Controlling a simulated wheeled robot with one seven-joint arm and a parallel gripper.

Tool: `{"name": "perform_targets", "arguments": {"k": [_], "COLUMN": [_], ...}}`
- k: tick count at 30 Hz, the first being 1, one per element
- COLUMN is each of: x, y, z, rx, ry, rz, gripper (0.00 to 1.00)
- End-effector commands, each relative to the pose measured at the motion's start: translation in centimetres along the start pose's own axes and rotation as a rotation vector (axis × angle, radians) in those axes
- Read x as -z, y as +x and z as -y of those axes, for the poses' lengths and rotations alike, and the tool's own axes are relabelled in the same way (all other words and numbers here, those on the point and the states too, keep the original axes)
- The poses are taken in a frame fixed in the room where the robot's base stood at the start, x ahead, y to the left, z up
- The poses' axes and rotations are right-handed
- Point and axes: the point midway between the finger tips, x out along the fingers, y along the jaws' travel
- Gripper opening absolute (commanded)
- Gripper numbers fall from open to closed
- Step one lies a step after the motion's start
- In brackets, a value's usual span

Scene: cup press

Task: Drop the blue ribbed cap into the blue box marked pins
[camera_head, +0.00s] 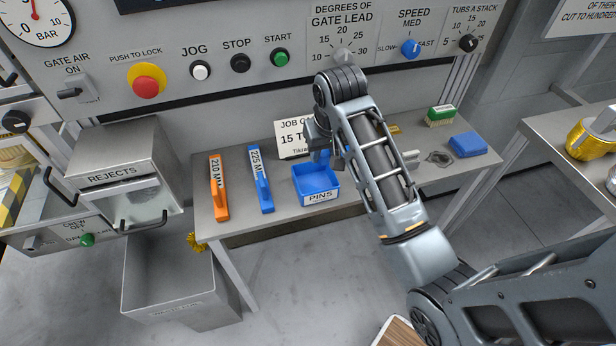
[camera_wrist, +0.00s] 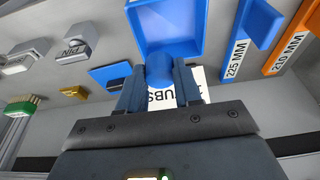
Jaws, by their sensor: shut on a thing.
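The blue box marked pins (camera_head: 318,196) stands open on the grey bench, its label facing front. In the wrist view the box (camera_wrist: 196,45) fills the top middle and its inside looks empty where it shows. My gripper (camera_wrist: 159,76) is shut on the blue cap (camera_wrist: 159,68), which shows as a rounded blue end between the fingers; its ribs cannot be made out. In the head view my gripper (camera_head: 322,151) points down over the back part of the box. The cap overlaps the box's edge in the wrist view; its exact height above the box is unclear.
An orange 210 MM bar (camera_head: 219,190) and a blue 225 MM bar (camera_head: 260,182) lie left of the box. A job card (camera_head: 291,137) stands behind it. A green brush (camera_head: 440,115) and a flat blue block (camera_head: 468,145) lie to the right. The control panel rises behind.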

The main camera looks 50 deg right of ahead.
Motion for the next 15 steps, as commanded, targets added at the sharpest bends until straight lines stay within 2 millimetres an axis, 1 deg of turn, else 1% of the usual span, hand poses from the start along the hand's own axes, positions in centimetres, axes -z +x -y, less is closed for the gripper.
{"name": "perform_targets", "arguments": {"k": [9,15], "x": [-1.0,-1.3], "y": [3.4,4.8], "z": [0.0,0.0], "rx": [0.000,0.000], "ry": [-0.001,0.000], "rz": [0.003,0.001], "gripper": [0.06,0.06]}}
